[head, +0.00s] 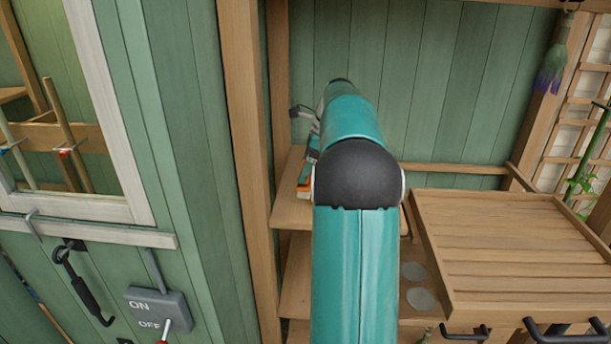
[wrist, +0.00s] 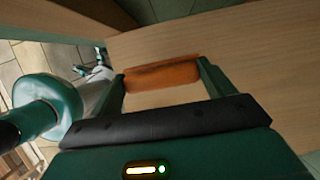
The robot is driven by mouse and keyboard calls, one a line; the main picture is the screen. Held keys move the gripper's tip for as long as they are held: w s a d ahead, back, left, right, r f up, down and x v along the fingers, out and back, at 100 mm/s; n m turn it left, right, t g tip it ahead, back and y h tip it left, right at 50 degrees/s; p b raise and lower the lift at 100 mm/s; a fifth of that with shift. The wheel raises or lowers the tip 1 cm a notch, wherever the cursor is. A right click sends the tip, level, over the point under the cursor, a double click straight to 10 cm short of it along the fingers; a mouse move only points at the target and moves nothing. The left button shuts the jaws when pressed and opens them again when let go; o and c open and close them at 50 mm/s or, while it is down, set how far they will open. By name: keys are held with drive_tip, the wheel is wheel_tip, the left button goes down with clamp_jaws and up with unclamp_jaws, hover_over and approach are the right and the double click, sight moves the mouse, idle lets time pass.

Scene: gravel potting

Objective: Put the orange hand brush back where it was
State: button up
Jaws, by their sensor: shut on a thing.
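The orange hand brush (wrist: 162,77) lies between the two fingers of my gripper (wrist: 164,82) in the wrist view, and the gripper is shut on it. A pale wooden board fills the view just beyond the brush. I cannot tell whether the brush touches it. In the head view a small orange part of the brush (head: 303,191) shows left of my arm, at the wooden shelf (head: 290,212). My arm hides most of the gripper and the rest of the brush there.
A wooden post (head: 245,130) stands close left of my arm. A slatted wooden worktop (head: 490,240) lies to the right. An ON/OFF switch box (head: 160,312) is on the green wall at lower left. A purple-tipped brush (head: 553,70) hangs at upper right.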

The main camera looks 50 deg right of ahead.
drive_tip(key=shift+w+f, duration=0.15)
drive_tip(key=shift+f, duration=0.75)
drive_tip(key=shift+w+f, duration=0.15)
drive_tip(key=shift+f, duration=0.75)
drive_tip(key=shift+s+f, duration=0.1)
drive_tip(key=o, duration=0.9)
drive_tip(key=v, duration=1.2)
